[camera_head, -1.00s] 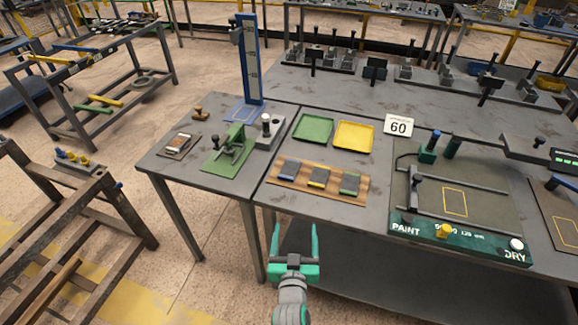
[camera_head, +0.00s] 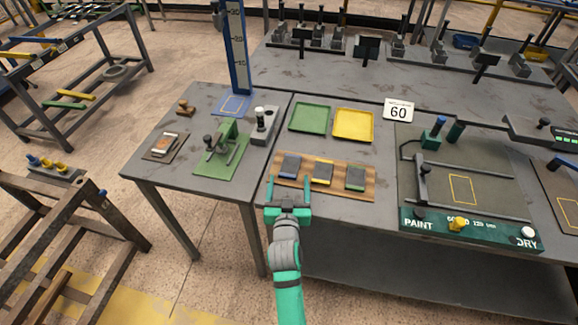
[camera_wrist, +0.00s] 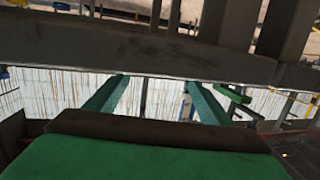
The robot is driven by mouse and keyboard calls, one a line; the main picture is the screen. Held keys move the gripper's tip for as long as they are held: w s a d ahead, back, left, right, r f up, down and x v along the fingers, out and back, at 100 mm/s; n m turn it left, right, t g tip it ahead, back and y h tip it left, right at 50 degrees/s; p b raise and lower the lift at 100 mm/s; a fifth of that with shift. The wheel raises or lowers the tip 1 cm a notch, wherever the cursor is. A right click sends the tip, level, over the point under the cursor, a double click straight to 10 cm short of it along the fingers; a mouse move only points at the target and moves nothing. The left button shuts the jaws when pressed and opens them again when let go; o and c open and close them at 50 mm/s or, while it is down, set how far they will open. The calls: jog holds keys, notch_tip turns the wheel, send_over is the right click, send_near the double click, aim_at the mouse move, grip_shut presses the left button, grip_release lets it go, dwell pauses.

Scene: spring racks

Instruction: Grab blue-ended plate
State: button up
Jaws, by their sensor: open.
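The blue-ended plate (camera_head: 290,166) is dark grey with a blue end towards me. It lies leftmost of three plates on a wooden board (camera_head: 368,190) at the table's front edge. My gripper (camera_head: 289,182) is open and empty, with its two green fingers pointing towards that plate. In the head view the fingertips overlap the board just on the near side of the plate; I cannot tell their height. In the wrist view my open gripper (camera_wrist: 157,80) faces a dark grey beam, and the plate cannot be made out.
A yellow-ended plate (camera_head: 322,172) and a green-ended plate (camera_head: 355,178) lie to the right. Green (camera_head: 310,118) and yellow (camera_head: 353,124) trays are behind. A green stand (camera_head: 224,150) is to the left, and the paint frame (camera_head: 465,190) is to the right.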

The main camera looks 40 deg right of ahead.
aim_at(289, 167)
jog(key=shift+w+d, duration=0.1)
jog(key=shift+d, duration=0.1)
jog(key=shift+x, duration=2.7)
jog(key=shift+w+a+r, duration=0.1)
jog(key=shift+c, duration=0.6)
grip_shut()
jog(key=shift+r, duration=0.2)
